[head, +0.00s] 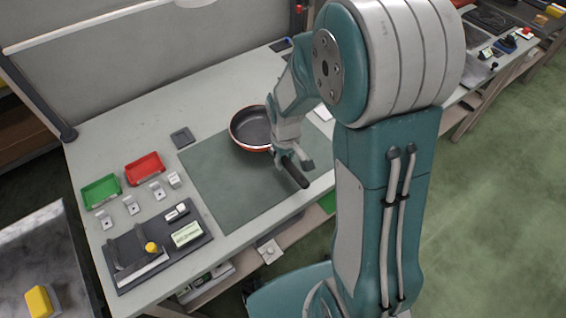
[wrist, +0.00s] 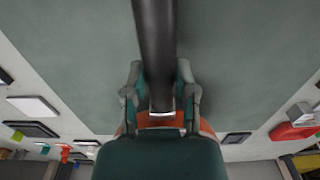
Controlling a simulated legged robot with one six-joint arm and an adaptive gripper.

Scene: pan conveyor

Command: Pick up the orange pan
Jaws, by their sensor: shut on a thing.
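The orange pan (head: 235,138) with a dark inside is over the far right part of the dark green mat (head: 215,185) on the workbench. Its black handle (head: 294,174) points toward the front right. My gripper (head: 291,160) is at the handle, shut on it. In the wrist view the black handle (wrist: 154,50) runs between the two fingers of my gripper (wrist: 160,98), and a strip of the orange pan (wrist: 207,130) shows behind my gripper's body. Most of the pan is hidden in that view. I cannot tell whether the pan touches the mat.
A red tray (head: 145,168) and a green tray (head: 101,191) stand at the bench's left, with small grey blocks beside them. A dark fixture board (head: 140,262) with a yellow knob lies at the front left. The mat's left and front parts are clear.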

